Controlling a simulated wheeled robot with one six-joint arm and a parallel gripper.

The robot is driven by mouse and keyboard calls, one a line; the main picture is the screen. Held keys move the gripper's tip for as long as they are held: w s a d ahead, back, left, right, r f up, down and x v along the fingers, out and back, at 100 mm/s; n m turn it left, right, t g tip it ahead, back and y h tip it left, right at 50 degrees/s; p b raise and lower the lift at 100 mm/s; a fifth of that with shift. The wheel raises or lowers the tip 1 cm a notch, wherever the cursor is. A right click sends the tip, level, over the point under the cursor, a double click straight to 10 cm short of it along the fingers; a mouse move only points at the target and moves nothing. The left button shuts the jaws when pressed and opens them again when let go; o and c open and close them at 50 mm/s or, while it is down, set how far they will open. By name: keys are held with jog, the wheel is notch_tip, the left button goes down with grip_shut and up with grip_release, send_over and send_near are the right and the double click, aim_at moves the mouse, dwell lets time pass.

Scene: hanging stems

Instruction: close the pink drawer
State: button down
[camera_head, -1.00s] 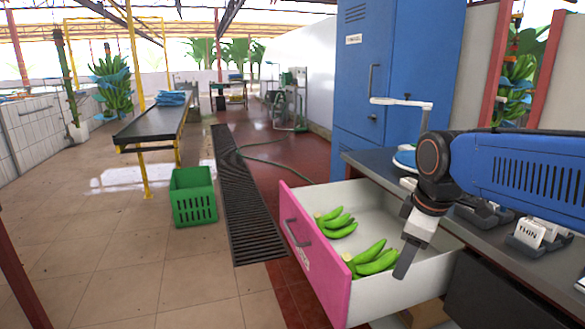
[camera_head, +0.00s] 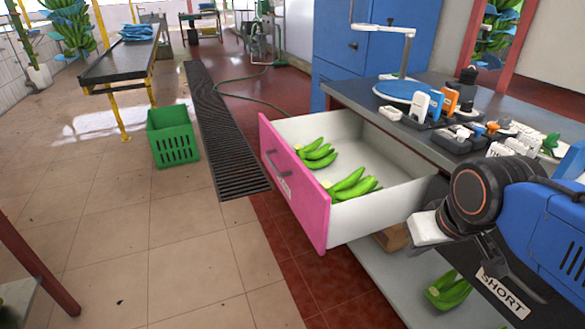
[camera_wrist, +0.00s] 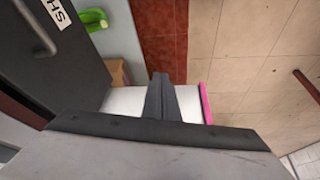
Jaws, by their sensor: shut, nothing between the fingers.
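The pink drawer (camera_head: 295,185) is pulled out from under the grey counter. Its pink front has a grey handle (camera_head: 278,163), and its pale inside holds green banana clusters (camera_head: 352,186). My gripper (camera_head: 492,255) is at the lower right, outside the drawer and near a dark front labelled SHORT (camera_head: 503,292). Its fingertips are hard to make out there. In the wrist view my gripper (camera_wrist: 160,76) is shut and empty. The pink front shows there as a thin strip (camera_wrist: 206,104) to the right of the fingers, apart from them in the picture.
The counter (camera_head: 470,95) carries a scale (camera_head: 403,90) and several small items. A blue cabinet (camera_head: 345,45) stands behind. A green crate (camera_head: 173,138) stands left. Tiled floor (camera_head: 200,250) is clear before the drawer.

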jog(key=w+a+r+n+g, duration=0.2)
jog(key=w+a+r+n, duration=0.2)
jog(key=w+n, duration=0.15)
jog(key=n+g+h, duration=0.1)
jog(key=n+h, duration=0.1)
jog(key=n, duration=0.8)
send_near(322, 193)
jog(key=x, duration=0.5)
jog(key=shift+w+f, duration=0.1)
jog(key=shift+f, duration=0.3)
jog(key=w+a+n+h, duration=0.25)
jog(key=a+n, duration=0.35)
jog(key=a, duration=0.5)
jog(key=shift+m, duration=0.25)
jog(key=shift+w+d+f, duration=0.45)
jog(key=shift+d+f, duration=0.8)
jog(key=shift+f, duration=0.4)
jog(key=shift+w+d+f, duration=0.45)
jog(key=shift+d+f, duration=0.75)
jog(key=shift+f, duration=0.45)
jog(key=shift+w+d+f, duration=0.45)
jog(key=shift+d+f, duration=0.8)
jog(key=shift+f, duration=0.4)
